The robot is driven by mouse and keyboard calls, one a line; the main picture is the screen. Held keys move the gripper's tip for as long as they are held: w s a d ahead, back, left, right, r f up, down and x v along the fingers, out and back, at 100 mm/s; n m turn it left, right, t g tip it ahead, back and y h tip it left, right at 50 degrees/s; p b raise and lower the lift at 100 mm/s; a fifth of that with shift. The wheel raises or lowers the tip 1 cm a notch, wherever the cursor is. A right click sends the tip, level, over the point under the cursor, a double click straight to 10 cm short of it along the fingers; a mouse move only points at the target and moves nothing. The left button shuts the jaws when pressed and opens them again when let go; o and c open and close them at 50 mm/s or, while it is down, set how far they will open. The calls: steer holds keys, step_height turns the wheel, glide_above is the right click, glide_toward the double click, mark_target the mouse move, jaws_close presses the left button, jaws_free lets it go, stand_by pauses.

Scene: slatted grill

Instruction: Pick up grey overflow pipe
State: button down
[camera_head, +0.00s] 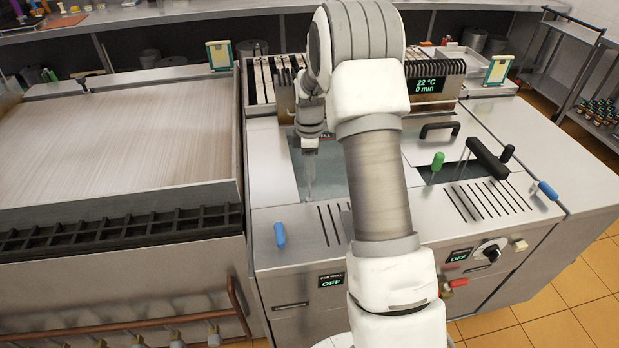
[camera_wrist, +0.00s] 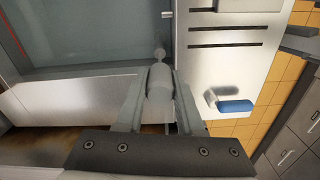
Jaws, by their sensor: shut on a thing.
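The grey overflow pipe (camera_wrist: 159,86) is a pale grey cylinder with a small knob at its far end in the wrist view. My gripper (camera_wrist: 158,74) is shut on it, with one finger on each side. In the head view my gripper (camera_head: 309,148) points down over the sunken well (camera_head: 338,176) of the grill unit. The pipe (camera_head: 309,183) shows there as a thin grey shape below the fingers. Whether its lower end touches the well is not clear.
A blue-handled lever (camera_head: 280,235) stands at the front left of the unit. Slots (camera_head: 331,225) run along its front edge. A wide flat griddle (camera_head: 120,130) lies to the left. A green handle (camera_head: 437,161) and a black bar handle (camera_head: 487,157) stand on the right.

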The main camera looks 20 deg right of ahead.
step_height(320, 180, up, 25)
steer(key=shift+p, duration=0.3)
steer(key=c, duration=1.2)
jaws_free()
steer(key=shift+c, duration=0.2)
jaws_close()
steer(key=shift+r, duration=0.15)
